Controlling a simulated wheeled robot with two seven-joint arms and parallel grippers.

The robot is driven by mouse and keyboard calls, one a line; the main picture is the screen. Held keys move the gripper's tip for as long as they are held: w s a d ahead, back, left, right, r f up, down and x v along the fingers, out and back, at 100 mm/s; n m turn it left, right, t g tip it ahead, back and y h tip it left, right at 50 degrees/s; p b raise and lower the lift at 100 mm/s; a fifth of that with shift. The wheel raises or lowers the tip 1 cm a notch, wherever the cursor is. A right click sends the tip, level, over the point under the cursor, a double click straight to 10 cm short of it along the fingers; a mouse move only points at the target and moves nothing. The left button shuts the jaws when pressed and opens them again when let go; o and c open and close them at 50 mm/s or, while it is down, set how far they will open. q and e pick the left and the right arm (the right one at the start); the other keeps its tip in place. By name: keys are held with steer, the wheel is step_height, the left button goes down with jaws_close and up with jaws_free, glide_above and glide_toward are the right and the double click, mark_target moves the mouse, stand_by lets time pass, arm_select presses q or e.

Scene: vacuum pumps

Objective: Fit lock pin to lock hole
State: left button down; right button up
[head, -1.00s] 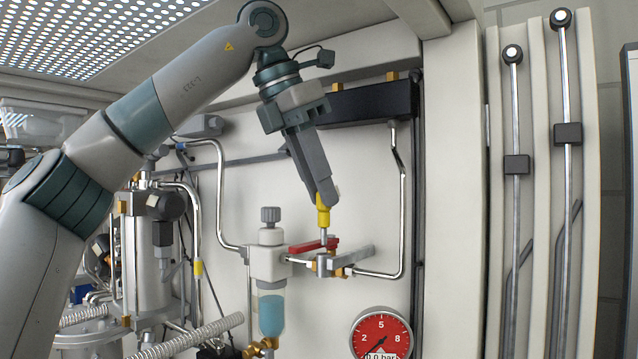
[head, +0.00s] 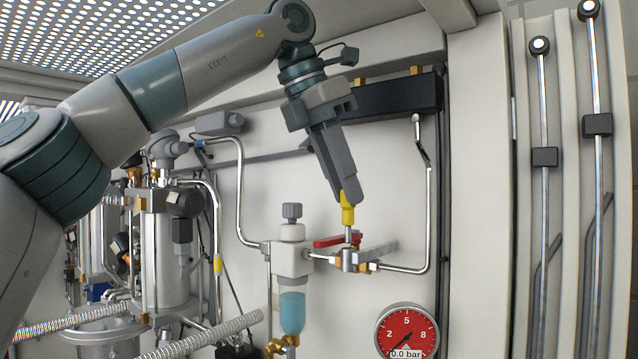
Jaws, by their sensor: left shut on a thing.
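My left gripper (head: 347,196) reaches down from the upper left and is shut on the lock pin (head: 348,215), by its yellow head. The pin points down, and its metal shank meets the top of a brass and steel valve (head: 352,259) on the pipe line. The lock hole is hidden under the pin, so I cannot tell how deep the shank sits. My right gripper is not in view.
A filter unit with a blue bowl (head: 292,310) stands just left of the valve. A red pressure gauge (head: 406,334) reading 0.0 bar is below right. A black block (head: 398,97) and steel pipes surround the arm. Pump cylinders (head: 165,250) fill the left.

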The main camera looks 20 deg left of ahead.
mark_target(342, 200)
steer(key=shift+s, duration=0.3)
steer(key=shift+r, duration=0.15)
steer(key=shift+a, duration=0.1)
